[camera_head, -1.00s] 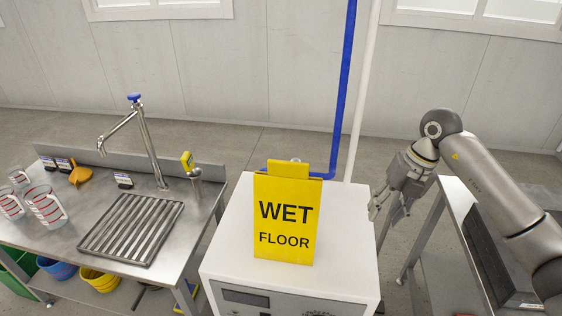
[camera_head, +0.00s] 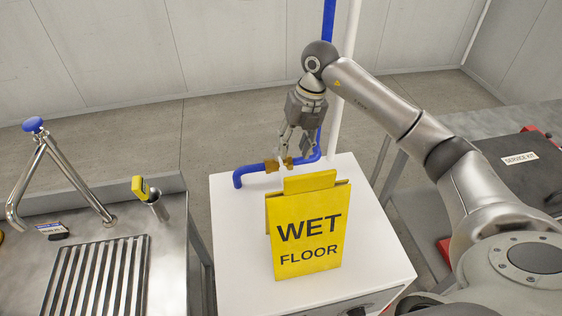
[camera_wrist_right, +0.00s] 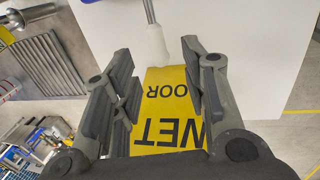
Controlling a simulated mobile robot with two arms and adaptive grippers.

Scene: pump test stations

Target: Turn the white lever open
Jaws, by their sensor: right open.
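The white lever (camera_wrist_right: 156,40) shows in the right wrist view as a metal stem with a white grip, between and just beyond my right fingertips. In the head view it is mostly hidden by the fingers. It sits at a brass valve (camera_head: 271,166) on the blue pipe (camera_head: 250,170), behind the yellow sign, above the white cabinet. My right gripper (camera_head: 294,150) points down over the valve, open, with nothing held. It also shows in the right wrist view (camera_wrist_right: 156,56), with a gap between its fingers. I cannot tell whether a finger touches the lever. My left gripper is out of view.
A yellow wet floor sign (camera_head: 308,235) stands on the white cabinet (camera_head: 235,265), close in front of the valve. A metal sink bench (camera_head: 175,225) with a blue-knobbed tap (camera_head: 75,180) is at the left. A dark service kit case (camera_head: 535,185) lies at the right.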

